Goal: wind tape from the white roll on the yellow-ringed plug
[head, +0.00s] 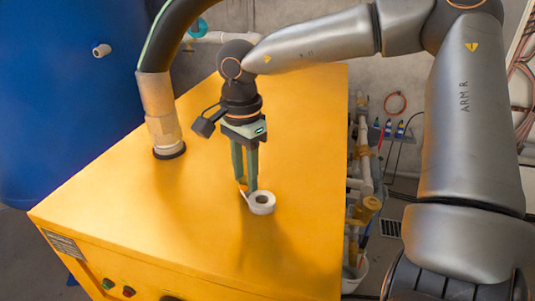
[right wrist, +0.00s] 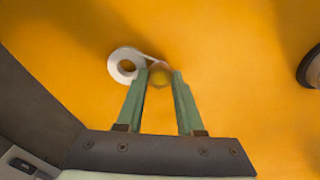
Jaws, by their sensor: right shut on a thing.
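My right gripper (head: 246,188) points down over the yellow cabinet top, its two green fingers shut on a small brass-yellow plug. In the right wrist view, the plug (right wrist: 160,77) sits between the fingertips (right wrist: 161,76); it is blurred, and I cannot make out its ring or threads. The white tape roll (head: 262,203) is right beside the fingertips, low at the cabinet top. In the right wrist view the roll (right wrist: 126,65) is left of the plug, and a short white strip runs from it to the plug. I cannot tell whether tape is wrapped round the plug. My left gripper is out of view.
The yellow cabinet (head: 190,225) has a broad clear top. A thick hose with a pale cuff (head: 160,115) rises from it at the left. A blue tank (head: 65,90) stands at the far left. Pipes with valves (head: 368,185) run beyond the cabinet's right edge.

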